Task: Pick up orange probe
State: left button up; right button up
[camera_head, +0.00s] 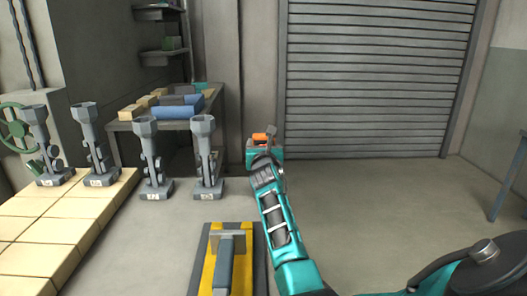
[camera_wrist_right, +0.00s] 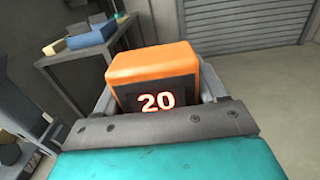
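The orange probe (camera_wrist_right: 152,64) is a box with an orange shell and a dark face that reads 20 in lit digits. In the right wrist view it sits between the two grey fingers of my right gripper (camera_wrist_right: 155,100), which flank it closely on both sides. In the head view the probe (camera_head: 260,136) shows as a small orange patch at the far end of my right arm, by the right gripper (camera_head: 264,146). Nothing shows beneath the probe but floor and background. My left gripper is in neither view.
Several grey stands (camera_head: 205,160) line the left, by a pale tiled platform (camera_head: 60,215). A workbench (camera_head: 165,124) with blue and tan blocks stands behind. A yellow-and-black base (camera_head: 210,270) with a grey handle lies front centre.

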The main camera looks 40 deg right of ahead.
jog(key=c, duration=0.6)
